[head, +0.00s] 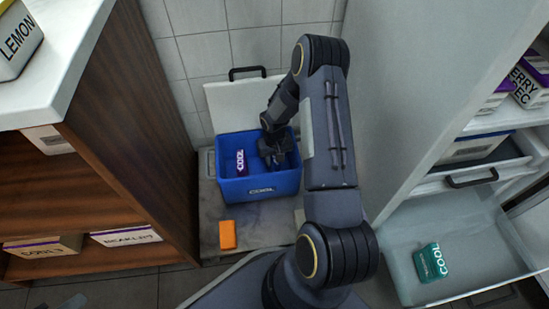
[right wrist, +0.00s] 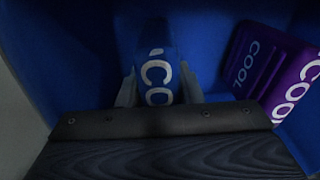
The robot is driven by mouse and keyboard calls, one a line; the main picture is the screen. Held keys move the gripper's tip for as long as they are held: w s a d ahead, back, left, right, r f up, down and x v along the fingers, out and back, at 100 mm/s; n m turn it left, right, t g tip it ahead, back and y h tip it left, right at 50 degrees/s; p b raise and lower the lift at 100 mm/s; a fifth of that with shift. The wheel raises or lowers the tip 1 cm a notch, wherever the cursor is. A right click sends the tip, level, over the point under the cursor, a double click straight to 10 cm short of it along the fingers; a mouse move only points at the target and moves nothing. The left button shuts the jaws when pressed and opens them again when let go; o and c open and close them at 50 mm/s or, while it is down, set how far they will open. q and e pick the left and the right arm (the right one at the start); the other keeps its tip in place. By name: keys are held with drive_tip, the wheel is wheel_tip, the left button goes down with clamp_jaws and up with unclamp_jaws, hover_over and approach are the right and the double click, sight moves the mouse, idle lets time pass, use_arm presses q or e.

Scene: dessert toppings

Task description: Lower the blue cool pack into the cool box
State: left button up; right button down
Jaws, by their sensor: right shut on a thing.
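The blue cool box (head: 262,188) stands open on a grey slab, with its white lid tilted up behind it. My right gripper (head: 277,160) is down inside the right part of the box. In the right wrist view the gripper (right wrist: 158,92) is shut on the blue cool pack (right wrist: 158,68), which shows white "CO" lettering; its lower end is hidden. I cannot tell whether the pack touches the box floor. A purple cool pack (head: 241,162) is in the box to the left, apart from the gripper; it also shows in the right wrist view (right wrist: 262,65). My left gripper is not in view.
An orange block (head: 228,235) lies in front of the box. A teal cool pack (head: 431,263) lies in an open drawer (head: 400,285) at right. A wooden shelf (head: 120,150) stands close on the left and a grey cabinet wall (head: 400,90) on the right.

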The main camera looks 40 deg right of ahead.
drive_tip(key=shift+f+b, duration=0.3)
drive_tip(key=shift+f, duration=0.15)
idle(0.3)
drive_tip(key=c, duration=0.9)
unclamp_jaws()
drive_tip(key=shift+r, duration=0.1)
wheel_tip(320, 180, up, 8)
drive_tip(key=p, duration=0.3)
